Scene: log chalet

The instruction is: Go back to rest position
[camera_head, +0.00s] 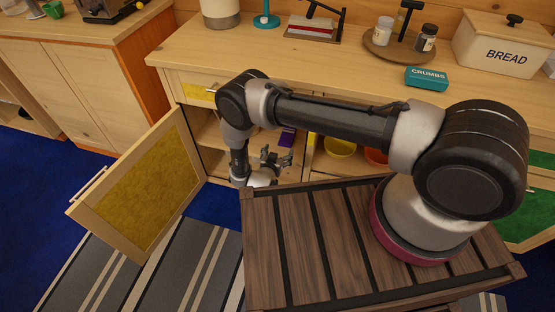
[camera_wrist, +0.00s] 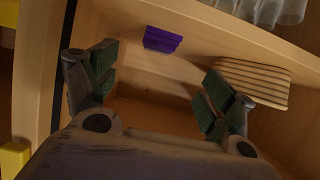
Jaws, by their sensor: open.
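My gripper (camera_head: 272,158) reaches down at the front of an open lower cabinet (camera_head: 211,160). In the wrist view my gripper (camera_wrist: 152,88) has its two fingers wide apart, with nothing between them. Beyond the fingers, a small purple box (camera_wrist: 162,40) lies on the cabinet's wooden surface. The purple box also shows in the head view (camera_head: 288,137), just right of my gripper and apart from it. A ribbed light wooden board (camera_wrist: 252,82) lies past the right finger, partly hidden by it.
The open cabinet door (camera_head: 137,192) with a yellow panel stands left of my arm. Above, the counter (camera_head: 270,70) holds a teal crumbs box (camera_head: 426,78) and a bread box (camera_head: 502,45). A striped rug (camera_head: 150,268) lies in front.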

